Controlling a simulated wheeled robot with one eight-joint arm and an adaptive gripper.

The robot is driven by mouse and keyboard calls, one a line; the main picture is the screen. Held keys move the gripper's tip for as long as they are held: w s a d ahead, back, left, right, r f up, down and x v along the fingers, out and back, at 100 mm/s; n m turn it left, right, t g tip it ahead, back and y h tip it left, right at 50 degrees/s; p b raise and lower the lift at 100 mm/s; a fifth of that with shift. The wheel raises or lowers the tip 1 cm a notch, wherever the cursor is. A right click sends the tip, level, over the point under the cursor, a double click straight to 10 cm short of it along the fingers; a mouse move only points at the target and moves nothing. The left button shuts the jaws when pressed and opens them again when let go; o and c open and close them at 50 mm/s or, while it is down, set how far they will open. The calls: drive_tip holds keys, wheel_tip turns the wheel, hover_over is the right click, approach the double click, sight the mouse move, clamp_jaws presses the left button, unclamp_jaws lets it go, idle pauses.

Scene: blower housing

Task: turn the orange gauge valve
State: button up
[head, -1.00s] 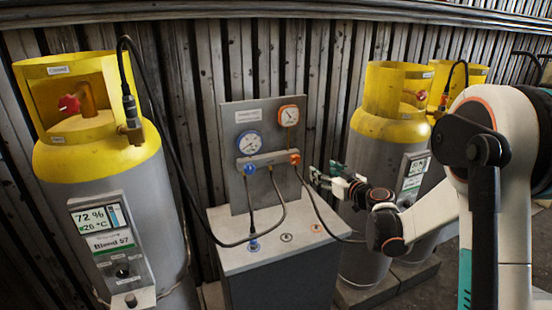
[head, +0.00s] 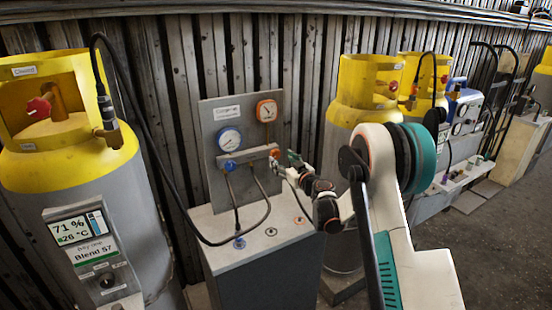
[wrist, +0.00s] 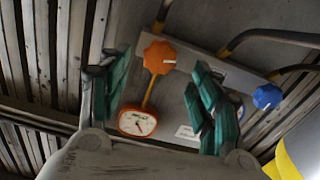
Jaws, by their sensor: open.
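The orange gauge valve (wrist: 159,57) is a lobed knob on the grey manifold bar. In the wrist view it lies between my two open green fingers, nearer the left one, and neither finger appears to touch it. In the head view the orange valve (head: 275,153) sits at the right end of the bar, with my gripper (head: 285,163) just right of it. An orange-rimmed gauge (head: 266,111) is above it and also shows in the wrist view (wrist: 137,122). The blue valve (head: 230,166) is at the bar's left end.
A blue-rimmed gauge (head: 230,140) is on the same grey panel. Black hoses (head: 262,212) hang from the manifold to the grey cabinet (head: 225,235). A yellow-topped cylinder (head: 75,165) stands left, and another (head: 355,95) stands close behind my arm.

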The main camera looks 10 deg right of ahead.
sight(277, 155)
drive_tip(key=shift+b+x, duration=0.45)
drive_tip(key=shift+x, duration=2.35)
drive_tip(key=shift+c, duration=0.6)
drive_tip(key=c, duration=1)
